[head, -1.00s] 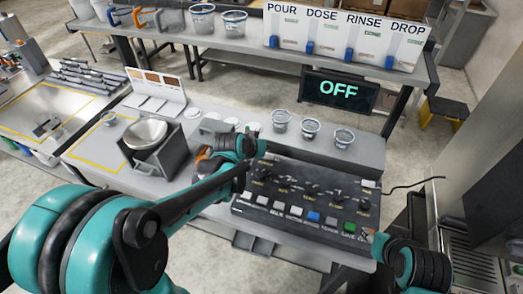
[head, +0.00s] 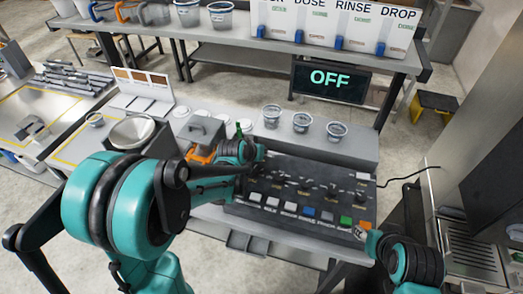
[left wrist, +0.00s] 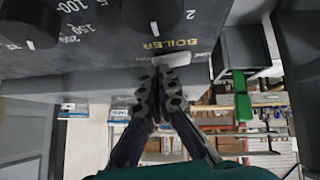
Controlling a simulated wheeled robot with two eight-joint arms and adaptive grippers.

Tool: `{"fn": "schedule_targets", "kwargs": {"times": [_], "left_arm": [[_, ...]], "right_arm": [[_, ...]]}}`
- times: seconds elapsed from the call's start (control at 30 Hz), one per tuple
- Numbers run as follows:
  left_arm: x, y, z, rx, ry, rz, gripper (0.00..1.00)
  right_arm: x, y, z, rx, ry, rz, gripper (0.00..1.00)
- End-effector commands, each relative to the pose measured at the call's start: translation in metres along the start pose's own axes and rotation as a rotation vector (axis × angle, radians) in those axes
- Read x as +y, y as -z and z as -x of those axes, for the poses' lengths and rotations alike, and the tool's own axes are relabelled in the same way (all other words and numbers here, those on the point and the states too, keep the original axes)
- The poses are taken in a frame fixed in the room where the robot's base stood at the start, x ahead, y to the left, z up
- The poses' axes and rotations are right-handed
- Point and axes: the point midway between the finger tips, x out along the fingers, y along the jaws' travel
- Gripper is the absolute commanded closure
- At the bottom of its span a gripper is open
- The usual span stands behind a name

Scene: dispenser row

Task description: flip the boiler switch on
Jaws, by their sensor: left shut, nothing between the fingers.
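The dark control panel (head: 290,211) stands on the bench, with knobs and a row of coloured buttons. In the left wrist view, the gold BOILER label (left wrist: 170,43) is on the panel, with a pale switch (left wrist: 175,58) just beside it. My left gripper (left wrist: 159,72) is shut and empty, its tips at the switch; I cannot tell whether they touch it. In the head view my left wrist covers the panel's far left corner and hides the switch. The display (head: 330,79) behind reads OFF.
Several clear cups, one of them a cup (head: 302,122), stand on the ledge behind the panel. A grey box (head: 203,133) and a metal bowl (head: 132,131) lie left of it. A green handle (left wrist: 242,98) hangs close to the right of my left fingers.

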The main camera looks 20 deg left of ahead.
Motion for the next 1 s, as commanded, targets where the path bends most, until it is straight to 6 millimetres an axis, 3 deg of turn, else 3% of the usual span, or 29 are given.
{"fn": "schedule_targets", "kwargs": {"times": [0.07, 1.0], "left_arm": [[0.002, -0.007, -0.007, 0.000, -0.001, -0.002, 1.00], [-0.013, 0.001, 0.001, 0.000, 0.000, 0.000, 1.00]], "right_arm": [[0.000, -0.005, -0.007, 0.000, 0.000, 0.000, 0.60], [0.000, -0.002, -0.002, 0.000, 0.000, 0.000, 0.60]]}}
